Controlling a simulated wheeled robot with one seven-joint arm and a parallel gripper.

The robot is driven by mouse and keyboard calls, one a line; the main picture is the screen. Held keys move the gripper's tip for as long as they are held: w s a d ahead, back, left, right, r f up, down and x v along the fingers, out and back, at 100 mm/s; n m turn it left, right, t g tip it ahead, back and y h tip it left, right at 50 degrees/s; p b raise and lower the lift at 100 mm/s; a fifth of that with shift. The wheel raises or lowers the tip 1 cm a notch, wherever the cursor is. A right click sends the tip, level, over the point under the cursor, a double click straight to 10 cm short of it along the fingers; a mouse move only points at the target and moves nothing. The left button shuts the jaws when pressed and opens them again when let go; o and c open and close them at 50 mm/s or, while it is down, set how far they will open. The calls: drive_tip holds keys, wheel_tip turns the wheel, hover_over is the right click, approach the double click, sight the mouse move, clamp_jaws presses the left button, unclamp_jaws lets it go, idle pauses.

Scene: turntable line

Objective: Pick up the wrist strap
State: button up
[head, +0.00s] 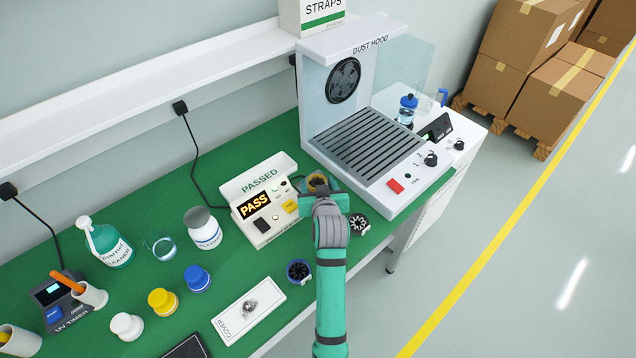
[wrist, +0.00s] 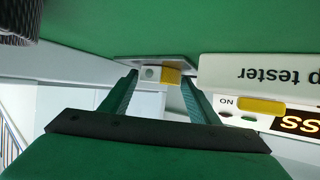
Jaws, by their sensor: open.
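My gripper (head: 322,200) is open, above the green bench just right of the strap tester (head: 263,215), whose display reads PASS. In the wrist view the two fingers (wrist: 158,82) stand apart, and a small white and yellow piece (wrist: 161,75) on a grey plate shows between their tips. I cannot tell whether the fingers touch it. A dark and tan round item (head: 318,180) shows just behind my gripper, partly hidden by it. I cannot make out a wrist strap for certain. A box marked STRAPS (head: 312,14) stands on the shelf, cut off by the top edge.
The dust hood (head: 395,185) stands close right of my gripper. A PASSED tray (head: 258,172) sits behind the tester. Dark round parts (head: 298,271) (head: 358,223) lie near the bench's front edge. Bottles and a COVER tray (head: 232,326) stand left.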

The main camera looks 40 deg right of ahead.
sight(318, 176)
drive_tip(key=shift+a, duration=0.15)
drive_tip(key=c, duration=0.9)
drive_tip(key=shift+r, duration=0.1)
drive_tip(key=shift+r, duration=0.45)
wheel_tip(318, 176, up, 2)
drive_tip(key=shift+r, duration=0.2)
drive_tip(key=s+a+r, duration=0.1)
drive_tip(key=s+r, duration=0.2)
drive_tip(key=s, duration=0.1)
drive_tip(key=s+a+r, duration=0.1)
drive_tip(key=s+r, duration=0.2)
drive_tip(key=s, duration=0.2)
drive_tip(key=s+a+r, duration=0.1)
drive_tip(key=s+r, duration=0.2)
drive_tip(key=s, duration=0.1)
drive_tip(key=shift+s+a+r, duration=0.15)
drive_tip(key=shift+s+r, duration=0.1)
drive_tip(key=shift+s, duration=0.05)
